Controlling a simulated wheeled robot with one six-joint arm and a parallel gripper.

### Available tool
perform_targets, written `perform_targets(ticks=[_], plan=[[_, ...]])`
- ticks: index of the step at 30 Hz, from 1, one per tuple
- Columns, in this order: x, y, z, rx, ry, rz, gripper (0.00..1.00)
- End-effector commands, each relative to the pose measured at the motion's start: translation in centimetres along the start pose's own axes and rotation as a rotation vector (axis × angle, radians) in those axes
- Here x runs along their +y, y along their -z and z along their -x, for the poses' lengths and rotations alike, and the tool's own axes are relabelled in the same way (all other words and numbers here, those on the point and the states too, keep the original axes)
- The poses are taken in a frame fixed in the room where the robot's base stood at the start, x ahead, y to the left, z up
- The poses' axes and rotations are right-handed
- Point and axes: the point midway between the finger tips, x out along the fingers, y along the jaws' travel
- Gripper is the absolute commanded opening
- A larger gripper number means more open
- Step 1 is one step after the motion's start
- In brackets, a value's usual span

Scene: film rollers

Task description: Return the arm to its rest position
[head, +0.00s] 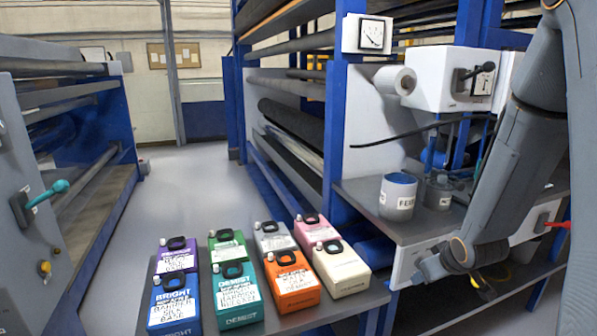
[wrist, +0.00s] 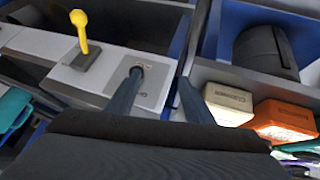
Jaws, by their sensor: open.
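My arm comes down the right side of the head view, bent, with my gripper (head: 424,270) low at the right, in front of the grey bench. In the wrist view my gripper (wrist: 160,97) shows two dark fingers spread apart with nothing between them. A grey panel with a dark round socket and a yellow lever (wrist: 81,30) lies beyond the left finger. The fingertips' exact distance from the panel cannot be told. The cream box (head: 340,268) stands left of my gripper in the head view, apart from it.
Several labelled boxes, including an orange one (head: 292,279) and a blue one (head: 174,303), stand on a low table. A can (head: 398,198) stands on the bench (head: 365,192) near my arm. A red-handled lever (head: 557,225) is at right. The aisle floor (head: 190,190) is clear.

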Motion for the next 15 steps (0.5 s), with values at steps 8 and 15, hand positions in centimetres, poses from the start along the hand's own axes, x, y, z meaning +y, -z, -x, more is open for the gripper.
perform_targets(ticks=[8,15], plan=[[-9.6,-3.6,13.0,-0.383,0.062,-0.181,0.48],[-15.8,-6.9,20.8,-0.595,0.140,-0.278,0.48]])
